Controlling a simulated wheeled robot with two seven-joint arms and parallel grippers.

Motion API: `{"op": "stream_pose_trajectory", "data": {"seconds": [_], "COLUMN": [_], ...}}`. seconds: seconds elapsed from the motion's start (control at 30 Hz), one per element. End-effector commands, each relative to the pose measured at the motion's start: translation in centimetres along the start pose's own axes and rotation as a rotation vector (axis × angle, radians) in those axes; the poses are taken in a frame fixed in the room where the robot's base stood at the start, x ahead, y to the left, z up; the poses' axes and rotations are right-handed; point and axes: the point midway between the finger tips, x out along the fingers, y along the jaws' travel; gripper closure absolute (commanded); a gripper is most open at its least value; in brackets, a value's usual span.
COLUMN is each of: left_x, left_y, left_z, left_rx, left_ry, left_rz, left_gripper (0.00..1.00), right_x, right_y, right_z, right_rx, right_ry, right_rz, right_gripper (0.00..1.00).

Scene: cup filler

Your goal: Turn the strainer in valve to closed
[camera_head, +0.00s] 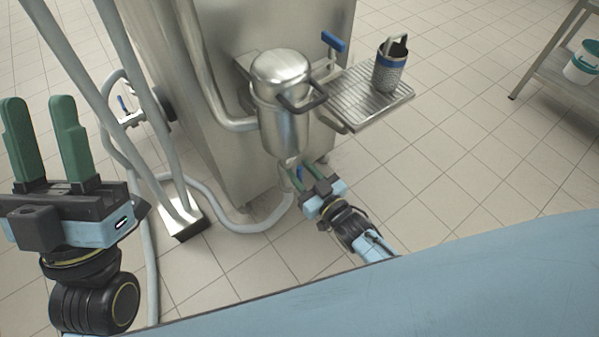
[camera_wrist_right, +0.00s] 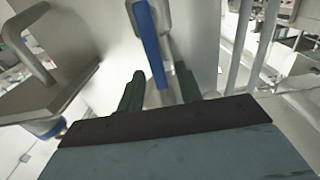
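A blue valve lever (camera_head: 300,173) shows below the steel strainer vessel (camera_head: 283,115) in the head view, partly hidden by my right gripper. My right gripper (camera_head: 302,169) is there with its green fingers apart. In the right wrist view a long blue lever (camera_wrist_right: 150,45) reaches down between the open fingers (camera_wrist_right: 158,88). I cannot tell whether either finger touches it. My left gripper (camera_head: 45,103) is open and empty at the left, pointing up and well away from the valve.
Grey hoses (camera_head: 235,221) run along the floor by a steel floor box (camera_head: 184,222).

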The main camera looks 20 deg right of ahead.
Motion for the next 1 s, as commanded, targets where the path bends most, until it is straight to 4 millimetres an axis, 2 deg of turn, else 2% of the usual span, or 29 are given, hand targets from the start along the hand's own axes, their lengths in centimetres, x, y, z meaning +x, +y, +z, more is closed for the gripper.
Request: {"op": "stream_pose_trajectory", "data": {"seconds": [0.17,0.47,0.73,1.0], "left_x": [-0.32,-0.31,-0.31,-0.30], "left_y": [0.04,0.04,0.04,0.02], "left_z": [-0.60,-0.77,-0.77,-0.77], "left_rx": [-0.001,0.000,0.000,0.000], "left_ry": [0.058,0.067,0.067,0.067], "left_rz": [0.001,0.001,0.001,0.001], "left_gripper": [0.64,0.64,0.64,0.64], "right_x": [1.06,1.19,1.18,1.16], "right_y": [-0.05,-0.04,-0.03,-0.02], "right_z": [0.01,-0.06,-0.06,-0.05], "right_rx": [0.000,0.000,0.000,0.000], "right_ry": [0.001,0.000,0.001,0.001], "right_rz": [-0.001,0.000,0.000,0.000], "right_gripper": [0.65,0.65,0.99,1.00]}}
